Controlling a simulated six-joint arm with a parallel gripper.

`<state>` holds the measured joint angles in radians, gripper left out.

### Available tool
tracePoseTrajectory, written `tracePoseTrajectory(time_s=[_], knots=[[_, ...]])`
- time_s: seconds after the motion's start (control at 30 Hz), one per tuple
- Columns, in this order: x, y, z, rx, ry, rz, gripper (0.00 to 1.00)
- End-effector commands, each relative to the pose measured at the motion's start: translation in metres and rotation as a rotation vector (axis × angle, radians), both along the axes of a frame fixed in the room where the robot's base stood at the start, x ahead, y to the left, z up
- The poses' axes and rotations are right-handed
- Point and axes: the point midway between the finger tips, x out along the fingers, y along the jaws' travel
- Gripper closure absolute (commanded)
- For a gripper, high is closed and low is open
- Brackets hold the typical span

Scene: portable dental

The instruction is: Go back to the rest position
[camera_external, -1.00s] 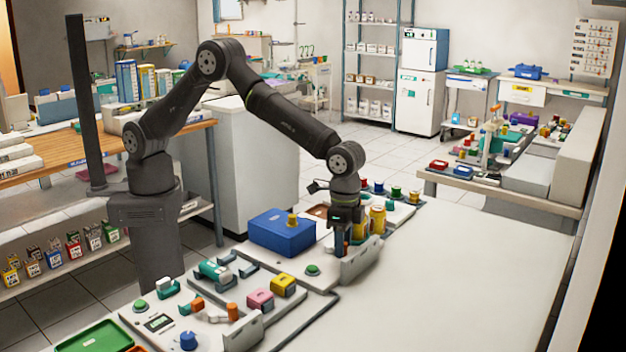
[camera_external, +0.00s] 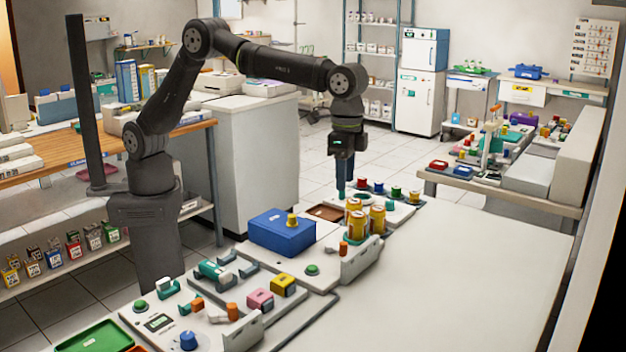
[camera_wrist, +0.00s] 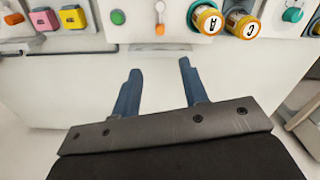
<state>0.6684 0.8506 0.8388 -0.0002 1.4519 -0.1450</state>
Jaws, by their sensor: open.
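My gripper (camera_external: 342,188) hangs pointing down above the far end of the work table, clear of the objects in the external view. In the wrist view my gripper (camera_wrist: 157,75) shows two blue fingers spread apart with nothing between them, over a bare white surface.
The white tabletop (camera_external: 470,270) at the right is clear.

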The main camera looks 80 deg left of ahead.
Motion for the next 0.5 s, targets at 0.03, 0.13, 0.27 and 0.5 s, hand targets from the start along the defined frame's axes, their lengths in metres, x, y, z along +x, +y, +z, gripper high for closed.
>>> tracePoseTrajectory(time_s=[0.03,0.13,0.27,0.5], knots=[[0.0000,0.0000,0.0017,0.000,0.000,0.000,0.60],[-0.0001,0.0001,0.0026,0.000,0.000,0.000,0.60],[0.0000,0.0000,0.0025,0.000,0.000,0.000,0.60],[0.0001,-0.0001,-0.0065,0.000,0.000,0.000,0.60]])
